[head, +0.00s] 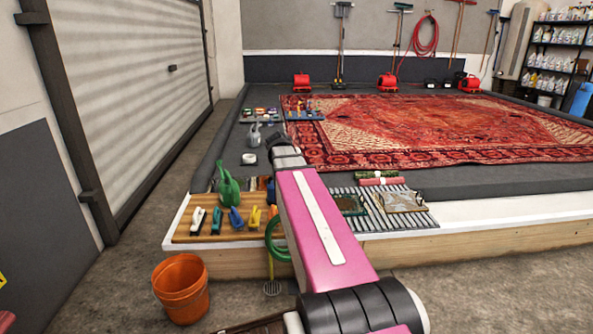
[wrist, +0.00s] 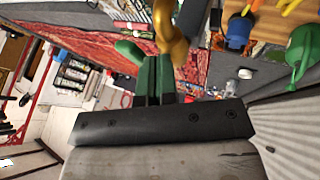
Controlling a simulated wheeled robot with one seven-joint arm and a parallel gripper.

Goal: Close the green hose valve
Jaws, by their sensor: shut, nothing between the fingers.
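In the wrist view a brass valve body (wrist: 171,32) stands just beyond the fingertips of my gripper (wrist: 155,62). A rounded green lever (wrist: 130,50), apparently the valve handle, lies beside the fingers on the picture's left. The fingers are together with nothing between them. They look very close to the lever and the brass; I cannot tell whether they touch. In the head view a green hose (head: 272,240) loops down the front of the platform. My pink arm link hides my gripper and the valve there.
An orange bucket (head: 181,289) stands on the floor in front. A metal grate (head: 418,216) is to the right. The floor around the bucket is mostly clear.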

